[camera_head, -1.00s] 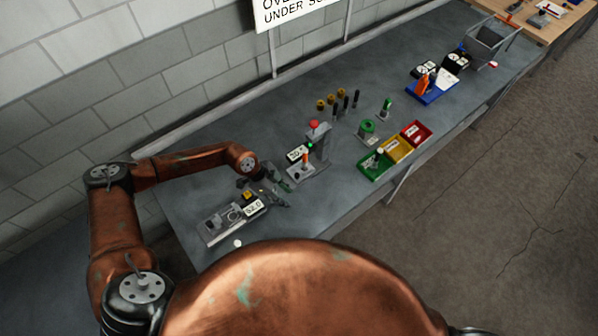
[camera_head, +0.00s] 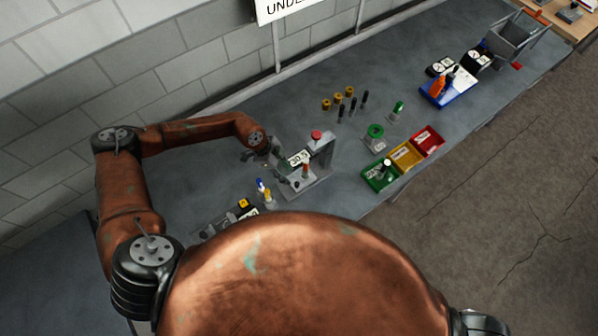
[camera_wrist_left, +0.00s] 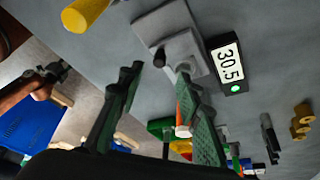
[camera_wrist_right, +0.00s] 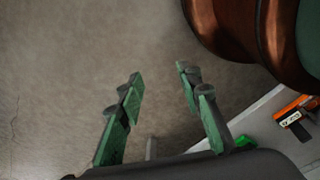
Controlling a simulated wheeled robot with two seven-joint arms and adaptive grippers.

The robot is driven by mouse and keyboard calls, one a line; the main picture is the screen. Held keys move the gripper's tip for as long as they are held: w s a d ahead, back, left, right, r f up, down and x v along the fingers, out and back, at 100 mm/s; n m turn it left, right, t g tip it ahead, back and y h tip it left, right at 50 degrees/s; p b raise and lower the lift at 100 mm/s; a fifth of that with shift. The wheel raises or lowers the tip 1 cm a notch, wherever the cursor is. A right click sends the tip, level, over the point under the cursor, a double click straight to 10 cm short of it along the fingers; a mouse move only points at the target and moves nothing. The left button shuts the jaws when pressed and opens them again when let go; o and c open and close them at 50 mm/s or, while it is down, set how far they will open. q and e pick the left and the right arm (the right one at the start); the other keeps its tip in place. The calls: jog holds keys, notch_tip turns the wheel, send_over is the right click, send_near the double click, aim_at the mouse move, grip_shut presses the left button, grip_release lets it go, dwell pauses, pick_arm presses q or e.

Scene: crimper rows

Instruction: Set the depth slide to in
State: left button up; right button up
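A grey station (camera_head: 322,150) with a red button on its post has a display reading 30.5 (camera_head: 299,158), also seen in the left wrist view (camera_wrist_left: 229,68). On its base stand an orange-red handle (camera_head: 306,170) and a dark knob (camera_head: 296,184). The left wrist view shows the knob (camera_wrist_left: 158,57) on a grey block and the orange handle (camera_wrist_left: 182,115) by one finger. I cannot tell which part is the depth slide. My left gripper (camera_head: 270,160) is open beside the station (camera_wrist_left: 165,90). I see nothing gripped. My right gripper (camera_wrist_right: 160,85) is open and empty above the floor.
A second device (camera_head: 230,216) at the lower left is partly hidden by my body. Blue and yellow handles (camera_head: 264,190) stand near it. Green, yellow and red bins (camera_head: 405,155) lie right of the station. Several pegs stand behind. A blue tray (camera_head: 450,90) is farther right.

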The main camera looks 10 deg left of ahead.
aim_at(296, 183)
pick_arm(q)
jog(key=x, duration=0.2)
jog(key=p+x, duration=0.1)
jog(key=x, duration=0.3)
jog(key=shift+w+d, duration=0.1)
jog(key=shift+d, duration=0.25)
jog(key=shift+x, duration=0.8)
pick_arm(e)
jog(key=shift+s+a+r, duration=0.2)
jog(key=shift+s+r, duration=0.05)
jog(key=shift+r, duration=0.45)
pick_arm(q)
jog(key=shift+a, duration=0.1)
jog(key=shift+c, duration=0.3)
jog(key=c, duration=0.8)
grip_shut()
pick_arm(e)
jog(key=shift+s, duration=0.1)
